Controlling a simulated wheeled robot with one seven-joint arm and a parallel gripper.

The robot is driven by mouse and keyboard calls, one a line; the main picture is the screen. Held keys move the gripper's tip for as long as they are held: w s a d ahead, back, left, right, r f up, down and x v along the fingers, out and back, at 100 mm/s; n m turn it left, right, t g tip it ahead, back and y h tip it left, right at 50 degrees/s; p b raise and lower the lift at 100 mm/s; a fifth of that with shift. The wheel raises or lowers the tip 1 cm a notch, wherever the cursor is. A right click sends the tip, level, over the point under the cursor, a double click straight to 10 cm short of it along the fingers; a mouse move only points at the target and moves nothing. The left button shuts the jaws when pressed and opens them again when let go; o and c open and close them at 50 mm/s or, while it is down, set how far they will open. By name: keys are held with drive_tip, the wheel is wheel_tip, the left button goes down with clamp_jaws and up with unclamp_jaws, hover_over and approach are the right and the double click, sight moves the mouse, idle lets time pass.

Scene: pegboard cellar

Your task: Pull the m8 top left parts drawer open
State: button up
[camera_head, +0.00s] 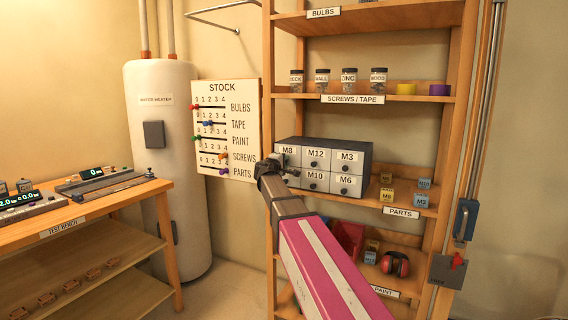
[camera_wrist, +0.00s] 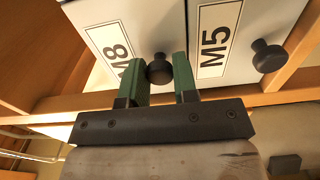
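The parts cabinet (camera_head: 369,160) is a dark box with two rows of pale drawers on a shelf. The M8 drawer (camera_head: 288,151) is at its top left, its lower part hidden by my gripper (camera_head: 277,163). In the wrist view, the M8 drawer (camera_wrist: 125,18) has a dark round knob (camera_wrist: 159,70).
The M5 drawer (camera_wrist: 215,40) with its own knob (camera_wrist: 268,56) is beside M8 in the wrist view. Wooden shelf posts (camera_head: 268,100) flank the cabinet. A stock board (camera_head: 226,125) and water heater (camera_head: 160,110) are left; a test bench (camera_head: 100,200) is farther left.

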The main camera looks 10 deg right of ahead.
drive_tip(key=v, duration=1.5)
drive_tip(key=shift+s+a, duration=0.1)
clamp_jaws()
drive_tip(key=o, duration=0.9)
unclamp_jaws()
drive_tip(key=v, duration=1)
drive_tip(key=shift+s+a, duration=0.2)
drive_tip(key=shift+s, duration=0.1)
